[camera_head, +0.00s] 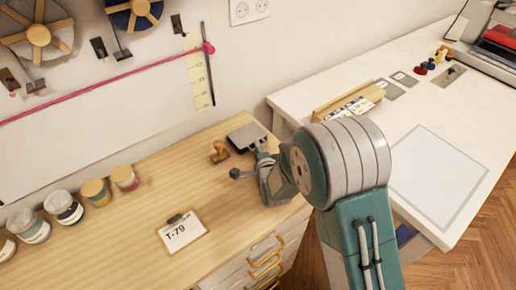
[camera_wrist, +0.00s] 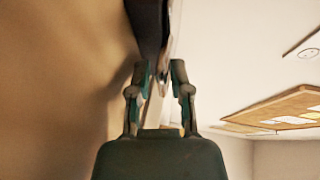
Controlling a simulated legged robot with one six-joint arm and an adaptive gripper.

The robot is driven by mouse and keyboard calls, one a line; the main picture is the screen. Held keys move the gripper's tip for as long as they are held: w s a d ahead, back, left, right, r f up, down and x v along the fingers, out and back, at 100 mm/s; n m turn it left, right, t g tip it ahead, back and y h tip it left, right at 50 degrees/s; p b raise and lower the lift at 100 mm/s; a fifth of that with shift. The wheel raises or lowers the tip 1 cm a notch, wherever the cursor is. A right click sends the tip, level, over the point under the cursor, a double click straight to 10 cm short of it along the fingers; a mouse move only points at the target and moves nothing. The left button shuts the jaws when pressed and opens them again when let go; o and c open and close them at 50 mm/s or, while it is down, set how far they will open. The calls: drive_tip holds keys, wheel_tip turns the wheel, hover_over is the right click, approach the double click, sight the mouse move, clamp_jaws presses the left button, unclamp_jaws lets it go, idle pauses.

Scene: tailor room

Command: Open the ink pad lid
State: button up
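The ink pad (camera_head: 246,136) is a small dark flat box near the back of the wooden desk, left of my arm in the head view. Whether its lid is raised is too small to tell. My gripper (camera_head: 254,167) is just in front of the pad, close to the desk. In the wrist view, my gripper (camera_wrist: 161,72) has its two fingers apart. A dark slab (camera_wrist: 149,22), apparently the ink pad, lies just ahead, its narrow edge reaching toward the gap between the fingertips. I cannot tell whether they touch it.
A wooden stamp (camera_head: 219,152) stands just left of the pad. A T-79 card (camera_head: 182,232) lies nearer the desk's front, and several jars (camera_head: 125,178) line its back left. A white table (camera_head: 420,103) adjoins at right. Bare desk lies left of my gripper.

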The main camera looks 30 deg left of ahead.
clamp_jaws()
drive_tip(key=shift+r, duration=0.3)
